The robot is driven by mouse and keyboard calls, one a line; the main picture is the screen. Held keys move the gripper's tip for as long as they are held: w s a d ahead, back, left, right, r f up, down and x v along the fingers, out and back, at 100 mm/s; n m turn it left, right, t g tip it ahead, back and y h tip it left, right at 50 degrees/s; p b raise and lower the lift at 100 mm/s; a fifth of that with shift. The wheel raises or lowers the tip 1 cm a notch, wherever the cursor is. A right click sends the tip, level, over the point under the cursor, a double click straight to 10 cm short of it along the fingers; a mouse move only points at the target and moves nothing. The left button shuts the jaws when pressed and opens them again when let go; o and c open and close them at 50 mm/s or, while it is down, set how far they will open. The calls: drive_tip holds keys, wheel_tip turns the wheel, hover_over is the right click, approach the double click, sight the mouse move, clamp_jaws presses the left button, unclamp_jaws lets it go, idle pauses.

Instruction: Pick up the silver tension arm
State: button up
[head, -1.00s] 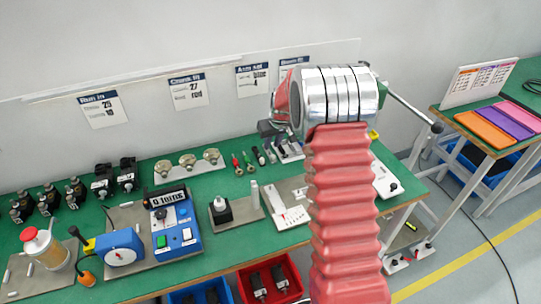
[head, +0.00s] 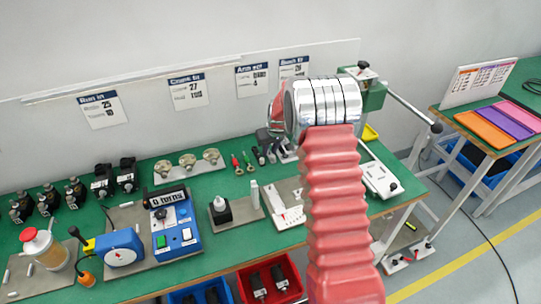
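I cannot pick out the silver tension arm for certain. Several small parts and tools (head: 250,160) lie near the back of the green bench (head: 140,277), left of my arm, and some are partly hidden behind it. My arm, with red bellows and silver rings, rises across the right half of the bench. My gripper is not in view; it is hidden beyond the arm or outside the picture.
A green lever press (head: 374,95) stands behind my arm at the right. A blue control box (head: 172,232) and a blue dial unit (head: 122,250) stand at the left. A second table holds coloured mats (head: 488,128).

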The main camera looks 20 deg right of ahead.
sight(270, 152)
drive_tip(key=shift+c, duration=0.4)
clamp_jaws()
drive_tip(key=shift+r, duration=0.1)
wheel_tip(270, 152, up, 10)
idle(0.6)
